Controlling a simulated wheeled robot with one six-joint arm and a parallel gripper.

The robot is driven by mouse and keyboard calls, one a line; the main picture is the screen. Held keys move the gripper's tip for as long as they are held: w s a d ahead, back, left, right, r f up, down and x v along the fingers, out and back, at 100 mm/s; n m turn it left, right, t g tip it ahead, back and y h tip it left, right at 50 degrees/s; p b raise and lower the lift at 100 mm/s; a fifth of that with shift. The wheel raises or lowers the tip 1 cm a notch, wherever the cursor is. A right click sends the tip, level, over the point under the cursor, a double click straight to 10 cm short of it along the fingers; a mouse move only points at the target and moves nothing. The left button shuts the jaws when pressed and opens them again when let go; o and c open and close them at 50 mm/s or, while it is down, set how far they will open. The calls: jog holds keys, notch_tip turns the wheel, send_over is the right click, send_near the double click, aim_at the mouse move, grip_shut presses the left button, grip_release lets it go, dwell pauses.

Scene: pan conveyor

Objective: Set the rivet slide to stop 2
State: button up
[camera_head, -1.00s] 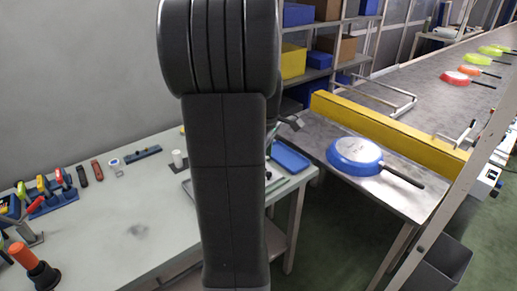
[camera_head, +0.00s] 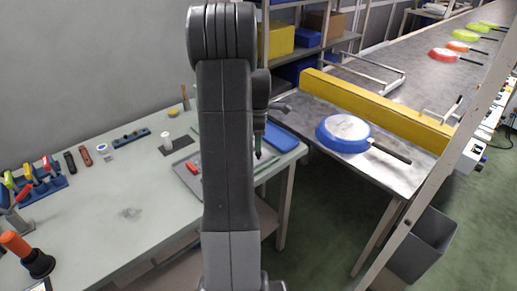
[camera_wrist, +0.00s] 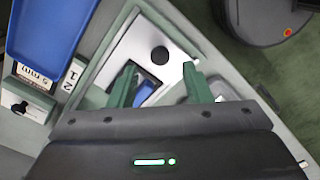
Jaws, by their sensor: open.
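In the wrist view a pale plate with a round black knob (camera_wrist: 159,55) lies in a green-grey frame (camera_wrist: 112,48). A dark opening with a blue piece (camera_wrist: 143,94) shows below the knob. A white label with 1 and 2 (camera_wrist: 73,77) is to the left. I cannot tell which of these parts is the rivet slide or at which stop it stands. My gripper (camera_wrist: 160,78) is open, its two green fingers apart and nothing seen held between them. In the head view my gripper (camera_head: 258,153) points down near the bench's right end, partly behind my arm.
A blue tray (camera_head: 282,139) lies at the bench's right end; it also shows in the wrist view (camera_wrist: 45,35). A red piece (camera_head: 193,167) is left of my arm. A blue pan (camera_head: 343,130) sits beyond on a metal table. Hand tools stand at the bench's left.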

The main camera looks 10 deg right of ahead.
jog(key=shift+f, duration=2.25)
jog(key=shift+c, duration=0.3)
